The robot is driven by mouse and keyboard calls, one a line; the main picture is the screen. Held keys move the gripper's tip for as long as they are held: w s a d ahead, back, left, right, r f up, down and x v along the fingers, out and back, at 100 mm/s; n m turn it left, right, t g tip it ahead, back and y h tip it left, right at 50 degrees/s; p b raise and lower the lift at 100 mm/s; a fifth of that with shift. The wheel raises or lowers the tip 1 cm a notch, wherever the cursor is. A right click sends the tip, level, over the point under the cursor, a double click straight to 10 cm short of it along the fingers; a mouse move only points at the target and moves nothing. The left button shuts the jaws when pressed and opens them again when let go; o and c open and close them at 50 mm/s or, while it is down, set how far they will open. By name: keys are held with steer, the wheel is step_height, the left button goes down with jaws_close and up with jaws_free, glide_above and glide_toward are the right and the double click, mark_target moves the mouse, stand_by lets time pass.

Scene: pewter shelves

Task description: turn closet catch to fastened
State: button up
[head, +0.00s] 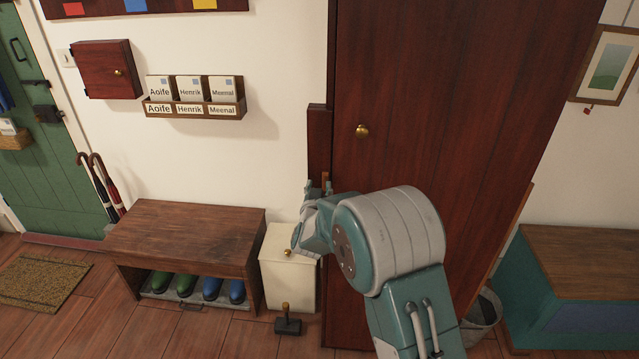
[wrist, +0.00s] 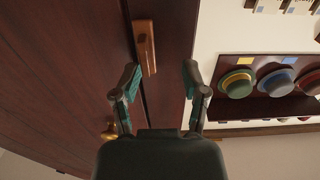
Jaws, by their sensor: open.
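The closet (head: 440,110) is tall and dark red-brown, with a round brass knob (head: 362,131) on its door. The catch is a small lighter wooden bar (wrist: 145,47). In the wrist view it lies lengthwise along the seam between door (wrist: 70,70) and frame strip (wrist: 170,45), on the strip's side. My gripper (wrist: 161,70) is open, and the near end of the catch shows between its fingertips. I cannot tell whether either finger touches it. In the head view my gripper (head: 318,188) is at the closet's left edge, below knob height, mostly hiding the catch.
A cream bin (head: 288,275) stands beneath my gripper, with a bench (head: 185,235) to its left. A dark block with a handle (head: 287,324) is on the floor. A small red cabinet (head: 105,70) and letter rack (head: 195,110) hang left.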

steer(key=shift+w+d, duration=0.6)
steer(key=shift+w, duration=0.2)
steer(key=shift+w+d+r, duration=0.1)
steer(key=shift+d, duration=0.35)
steer(key=shift+a, duration=0.35)
jaws_close()
steer(key=shift+s+a+r, duration=0.1)
steer(key=shift+s+a, duration=0.05)
steer(key=shift+s, duration=0.05)
steer(key=shift+d, duration=0.2)
